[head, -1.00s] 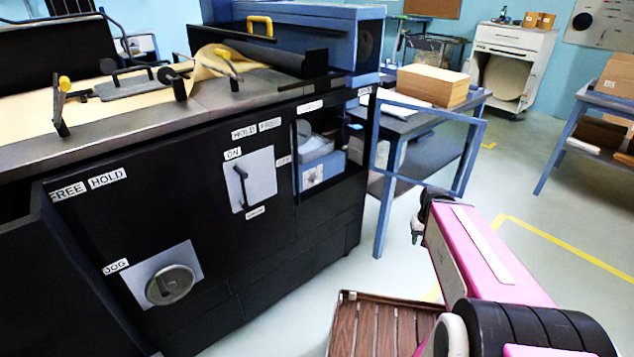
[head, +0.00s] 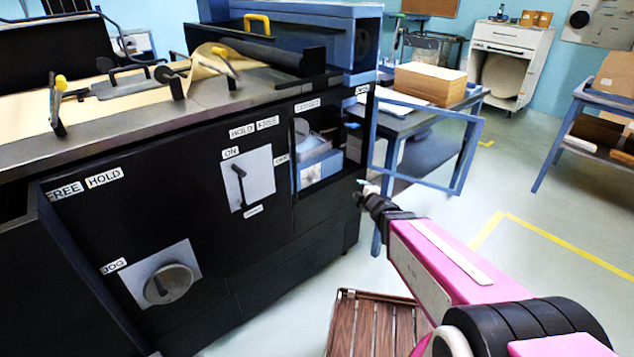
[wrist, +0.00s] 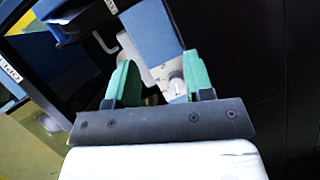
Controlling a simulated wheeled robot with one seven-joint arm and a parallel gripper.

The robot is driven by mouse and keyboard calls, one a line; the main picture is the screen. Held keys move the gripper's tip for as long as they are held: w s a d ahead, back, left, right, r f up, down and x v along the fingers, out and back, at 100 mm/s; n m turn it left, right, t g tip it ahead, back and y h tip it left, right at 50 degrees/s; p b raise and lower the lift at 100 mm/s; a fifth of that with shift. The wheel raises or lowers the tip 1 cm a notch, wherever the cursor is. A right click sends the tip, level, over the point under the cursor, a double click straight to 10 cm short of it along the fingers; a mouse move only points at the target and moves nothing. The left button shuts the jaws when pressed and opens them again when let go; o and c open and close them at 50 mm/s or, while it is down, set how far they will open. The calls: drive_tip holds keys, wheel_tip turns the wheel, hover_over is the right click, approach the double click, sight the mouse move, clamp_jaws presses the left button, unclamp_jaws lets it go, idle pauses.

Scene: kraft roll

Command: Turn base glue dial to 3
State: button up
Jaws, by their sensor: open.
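The blue and white glue unit (head: 318,168) sits in the open compartment of the black machine. In the wrist view its blue box (wrist: 152,32) lies ahead of my gripper. My gripper (wrist: 160,82) has two green fingers, spread apart with nothing held. In the head view my gripper (head: 362,187) is just right of the compartment opening, and its fingertips are small there.
An open blue-framed door (head: 457,150) stands out to the right of the compartment. A blue table (head: 428,150) with boxes is behind it. A lever (head: 240,185) and a jog wheel (head: 168,285) are on the machine's front. A slatted wooden stand (head: 372,325) is on the floor below.

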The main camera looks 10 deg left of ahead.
sight(316, 180)
drive_tip(key=s+a+n+g+y, duration=0.35)
drive_tip(key=a+n+y, duration=0.3)
drive_tip(key=a, duration=0.25)
drive_tip(key=shift+n+t, duration=0.25)
drive_tip(key=shift+n, duration=0.2)
drive_tip(key=x, duration=0.9)
drive_tip(key=shift+w+a+r, duration=0.1)
drive_tip(key=shift+a+r, duration=0.2)
drive_tip(key=shift+a, duration=0.1)
drive_tip(key=c, duration=0.7)
